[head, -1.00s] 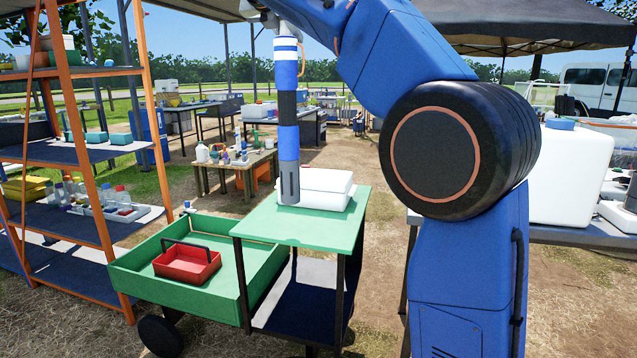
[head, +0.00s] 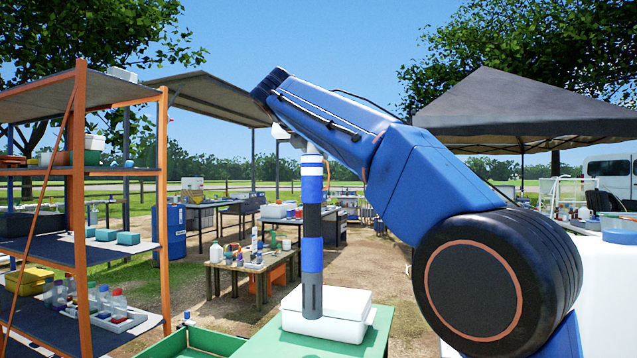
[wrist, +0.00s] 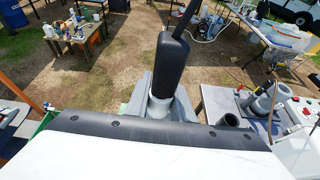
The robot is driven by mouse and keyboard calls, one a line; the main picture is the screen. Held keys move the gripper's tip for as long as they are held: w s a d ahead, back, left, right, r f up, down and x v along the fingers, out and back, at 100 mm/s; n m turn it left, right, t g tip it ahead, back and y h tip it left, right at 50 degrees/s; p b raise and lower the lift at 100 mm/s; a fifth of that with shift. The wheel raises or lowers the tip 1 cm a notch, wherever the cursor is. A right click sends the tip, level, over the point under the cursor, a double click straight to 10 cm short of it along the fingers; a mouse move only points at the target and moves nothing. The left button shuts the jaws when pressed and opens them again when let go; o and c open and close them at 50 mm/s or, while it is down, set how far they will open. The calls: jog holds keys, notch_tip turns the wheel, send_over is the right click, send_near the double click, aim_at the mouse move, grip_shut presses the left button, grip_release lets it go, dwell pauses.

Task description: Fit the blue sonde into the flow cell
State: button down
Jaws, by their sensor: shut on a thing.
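The blue sonde (head: 312,222) is a long upright tube with blue, white and black bands and a grey lower end. It hangs below the end of my arm in the head view, its lower end overlapping a white box. My gripper (wrist: 158,102) is shut on its upper part; the jaws are mostly hidden in the head view. In the wrist view a dark rounded body with a cable rises at the grey jaws; I cannot tell which part of the sonde it is. Grey cylinders (wrist: 262,105) stand on a bench at right there; I cannot tell whether they are the flow cell.
The white box (head: 345,318) sits on a green cart top (head: 268,340). Orange-framed shelves (head: 165,210) with bottles stand at left. A wooden table (head: 232,265) with bottles is farther back. A bench (wrist: 222,100) is at right in the wrist view. Open ground lies between.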

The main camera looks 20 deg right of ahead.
aim_at(308, 176)
jog(key=shift+f, duration=4.6)
jog(key=c, duration=1.5)
grip_release()
jog(key=shift+f, duration=0.1)
jog(key=shift+c, duration=0.2)
jog(key=v, duration=1.1)
jog(key=shift+s+a, duration=0.15)
jog(key=shift+s+a+r, duration=0.15)
jog(key=shift+s+r, duration=0.15)
jog(key=shift+r, duration=0.05)
